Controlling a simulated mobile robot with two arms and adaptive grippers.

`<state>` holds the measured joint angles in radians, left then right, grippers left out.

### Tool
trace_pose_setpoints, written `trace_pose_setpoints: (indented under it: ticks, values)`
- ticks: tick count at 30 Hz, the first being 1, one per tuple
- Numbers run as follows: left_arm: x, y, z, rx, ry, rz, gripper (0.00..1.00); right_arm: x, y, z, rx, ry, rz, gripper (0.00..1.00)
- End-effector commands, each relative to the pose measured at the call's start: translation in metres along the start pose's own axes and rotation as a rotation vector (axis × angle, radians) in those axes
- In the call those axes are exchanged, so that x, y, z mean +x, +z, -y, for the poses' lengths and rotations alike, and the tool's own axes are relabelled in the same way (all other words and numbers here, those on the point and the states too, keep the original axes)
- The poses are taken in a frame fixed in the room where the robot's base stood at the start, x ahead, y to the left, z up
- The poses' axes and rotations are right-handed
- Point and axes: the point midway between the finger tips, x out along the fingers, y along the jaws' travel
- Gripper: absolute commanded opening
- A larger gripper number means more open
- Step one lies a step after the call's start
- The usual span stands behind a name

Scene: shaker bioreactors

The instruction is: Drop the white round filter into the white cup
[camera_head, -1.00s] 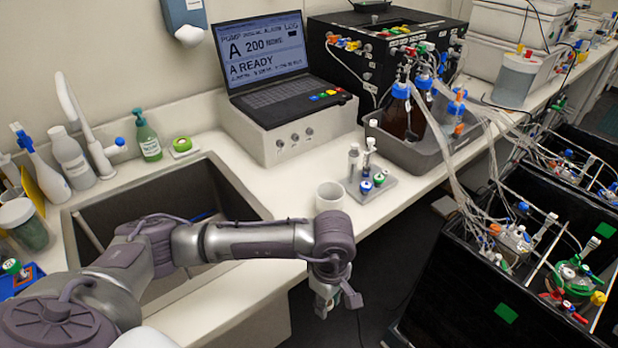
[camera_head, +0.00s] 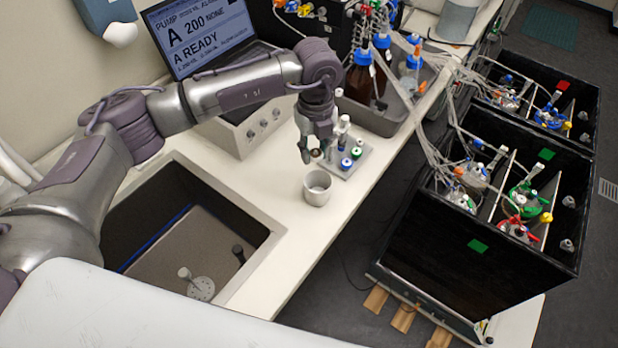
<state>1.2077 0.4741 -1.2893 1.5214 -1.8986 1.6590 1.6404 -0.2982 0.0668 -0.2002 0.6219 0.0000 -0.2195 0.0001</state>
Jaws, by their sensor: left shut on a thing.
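The white cup (camera_head: 317,188) stands upright and open on the white counter, right of the sink. My left gripper (camera_head: 316,156) points down just above and behind the cup's rim in the picture, beside the small rack. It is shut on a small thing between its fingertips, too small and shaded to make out. I cannot make out the white round filter for certain. My right gripper is not in view.
A small grey rack (camera_head: 347,170) with blue and green caps stands behind the cup. A grey tray (camera_head: 385,122) with bottles and tubing is farther back. The sink (camera_head: 268,240) opens on the left. Black bioreactor boxes (camera_head: 440,225) stand across a floor gap.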

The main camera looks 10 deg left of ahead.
Motion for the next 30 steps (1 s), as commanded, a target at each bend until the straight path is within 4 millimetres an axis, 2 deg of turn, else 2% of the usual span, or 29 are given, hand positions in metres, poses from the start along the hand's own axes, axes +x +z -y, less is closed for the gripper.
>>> trace_pose_setpoints:
  ticks: [9, 16, 27, 28, 30]
  values:
    - [0.028, 0.000, 0.000, -0.008, 0.002, 0.000, 0.00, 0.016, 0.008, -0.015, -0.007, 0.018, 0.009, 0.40]
    - [0.054, -0.001, 0.000, -0.006, 0.001, -0.001, 0.00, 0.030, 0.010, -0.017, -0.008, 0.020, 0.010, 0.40]
    - [0.059, 0.000, 0.000, -0.005, 0.000, 0.000, 0.00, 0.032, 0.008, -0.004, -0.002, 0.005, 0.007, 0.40]
    - [0.059, 0.000, 0.000, -0.005, 0.000, 0.000, 0.35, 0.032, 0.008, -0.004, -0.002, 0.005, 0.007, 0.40]
    - [0.059, 0.000, 0.000, -0.005, 0.000, 0.000, 0.47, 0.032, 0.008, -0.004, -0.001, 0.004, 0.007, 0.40]
